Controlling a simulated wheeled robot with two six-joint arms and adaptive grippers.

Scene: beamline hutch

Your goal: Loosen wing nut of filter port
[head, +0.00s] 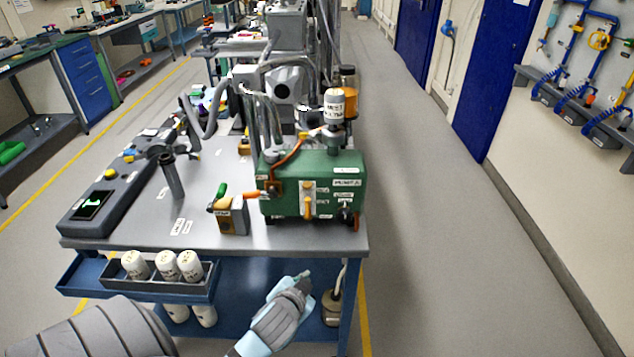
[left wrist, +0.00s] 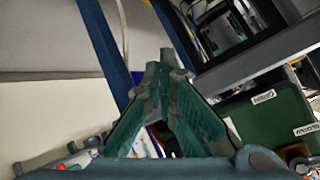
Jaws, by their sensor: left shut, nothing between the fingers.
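The green pump (head: 312,185) stands on the front right of the bench cart's top. A white labelled canister (head: 334,106), which looks like the filter, rises above the pump's back right. I cannot make out a wing nut at this size. My left gripper (head: 304,276) is in front of the cart, low and below the tabletop edge, apart from the pump. In the left wrist view the fingers of my left gripper (left wrist: 166,62) meet at the tips with nothing between them. A green labelled surface (left wrist: 270,125) lies to their right there. My right gripper is not in view.
An orange-brown block (head: 233,216) with a green-handled fitting sits left of the pump. A dark control panel (head: 100,205) lines the tabletop's left side. White bottles (head: 168,266) stand in a front tray. The aisle floor (head: 430,220) to the right is clear.

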